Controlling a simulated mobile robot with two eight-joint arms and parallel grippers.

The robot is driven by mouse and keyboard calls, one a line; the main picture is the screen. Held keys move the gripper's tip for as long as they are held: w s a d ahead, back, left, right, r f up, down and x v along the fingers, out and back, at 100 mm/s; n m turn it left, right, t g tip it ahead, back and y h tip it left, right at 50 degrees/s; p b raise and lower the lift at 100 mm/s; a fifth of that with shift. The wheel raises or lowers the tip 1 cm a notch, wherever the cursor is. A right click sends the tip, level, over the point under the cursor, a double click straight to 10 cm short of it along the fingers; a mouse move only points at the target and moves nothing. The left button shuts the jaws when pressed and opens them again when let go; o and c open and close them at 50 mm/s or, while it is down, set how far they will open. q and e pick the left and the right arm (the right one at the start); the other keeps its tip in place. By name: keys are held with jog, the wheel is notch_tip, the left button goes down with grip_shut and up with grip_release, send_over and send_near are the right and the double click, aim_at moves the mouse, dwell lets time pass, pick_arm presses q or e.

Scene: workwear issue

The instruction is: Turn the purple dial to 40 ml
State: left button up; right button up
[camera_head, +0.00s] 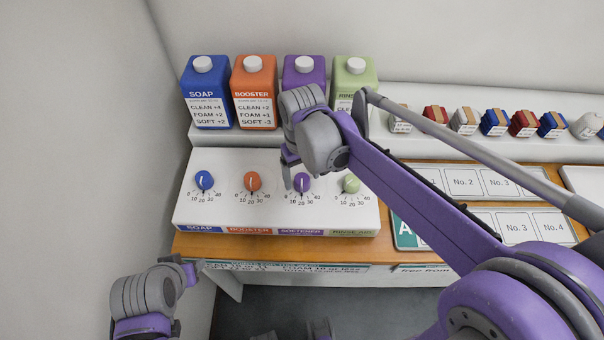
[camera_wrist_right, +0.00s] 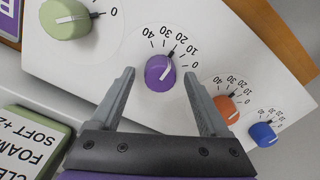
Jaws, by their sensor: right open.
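The purple dial (camera_head: 302,182) is on the white panel, third from the left, under the purple bottle (camera_head: 304,75). It also shows in the right wrist view (camera_wrist_right: 158,74), where its white line appears to point roughly toward 20; the exact reading is hard to tell. The scale around it runs from 0 to 40. My right gripper (camera_wrist_right: 159,74) is open, its fingers on either side of the purple dial with gaps. In the head view, my right gripper (camera_head: 293,172) partly covers the dial's left side. My left gripper (camera_head: 190,272) is low at left, away from the panel; its jaws are unclear.
Blue (camera_head: 204,180), orange (camera_head: 252,181) and green (camera_head: 351,184) dials share the white panel (camera_head: 225,212). Blue, orange and green bottles stand on the ledge behind. Small coloured items line the shelf at right. Numbered cards (camera_head: 482,182) lie on the wooden table.

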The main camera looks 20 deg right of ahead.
grip_shut()
jog(key=shift+n, duration=0.4)
jog(key=n, duration=0.3)
jog(key=shift+n, duration=0.4)
jog(key=n, duration=0.5)
jog(key=shift+b, duration=0.3)
grip_release()
dwell(0.3)
jog(key=shift+r, duration=0.1)
